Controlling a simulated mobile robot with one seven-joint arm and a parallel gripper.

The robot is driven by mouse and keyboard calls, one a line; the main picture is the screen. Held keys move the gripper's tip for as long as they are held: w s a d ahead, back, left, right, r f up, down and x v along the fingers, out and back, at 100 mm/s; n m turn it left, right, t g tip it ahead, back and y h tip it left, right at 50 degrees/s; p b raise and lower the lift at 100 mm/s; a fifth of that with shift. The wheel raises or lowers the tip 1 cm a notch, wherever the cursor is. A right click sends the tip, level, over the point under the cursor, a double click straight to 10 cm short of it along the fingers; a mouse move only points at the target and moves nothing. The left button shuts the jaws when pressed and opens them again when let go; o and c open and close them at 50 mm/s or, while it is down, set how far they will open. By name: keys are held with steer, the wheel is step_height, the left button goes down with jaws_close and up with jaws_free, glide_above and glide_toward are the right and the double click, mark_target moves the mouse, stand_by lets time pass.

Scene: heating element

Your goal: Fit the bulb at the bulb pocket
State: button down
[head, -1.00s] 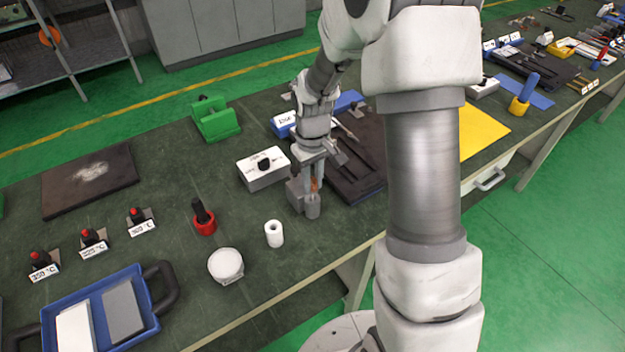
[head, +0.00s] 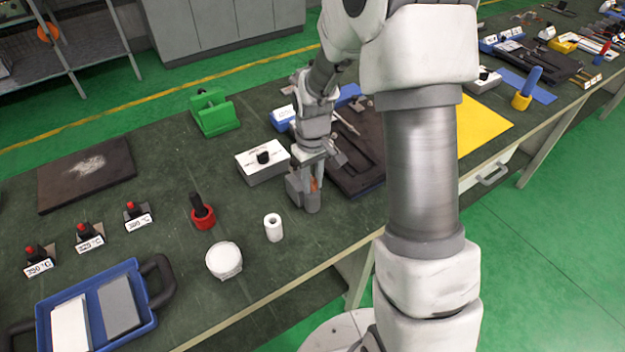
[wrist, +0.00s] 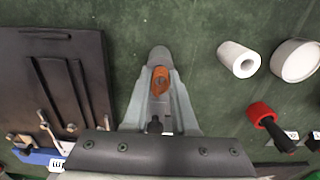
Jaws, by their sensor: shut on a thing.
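My gripper (head: 314,184) is low over the bench, pointing down at a small grey holder with a rounded end (head: 312,203), which looks like the bulb pocket. The holder also shows in the wrist view (wrist: 158,55). An orange piece, apparently the bulb (wrist: 161,80), is between my gripper's fingers (wrist: 160,100), which are shut on it. The bulb overlaps the holder in the wrist view. Its lower end is hidden, so I cannot tell whether it is seated inside.
A white box with a black knob (head: 262,166) is close behind. A dark tray (head: 357,175) lies close on the right. The bench's front edge is near.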

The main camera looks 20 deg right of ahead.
steer(key=shift+f, duration=0.15)
steer(key=c, duration=0.6)
jaws_free()
steer(key=shift+c, duration=0.2)
step_height(320, 180, up, 18)
steer(key=p, duration=0.1)
steer(key=shift+f, duration=0.25)
steer(key=s+r+m+t, duration=0.1)
steer(key=s+r, duration=0.3)
steer(key=s, duration=0.6)
steer(key=s+r+m+t, duration=0.2)
steer(key=s+r+t, duration=0.2)
steer(key=s, duration=0.6)
steer(key=shift+s+m+t, duration=0.25)
steer(key=shift+m+t, duration=0.05)
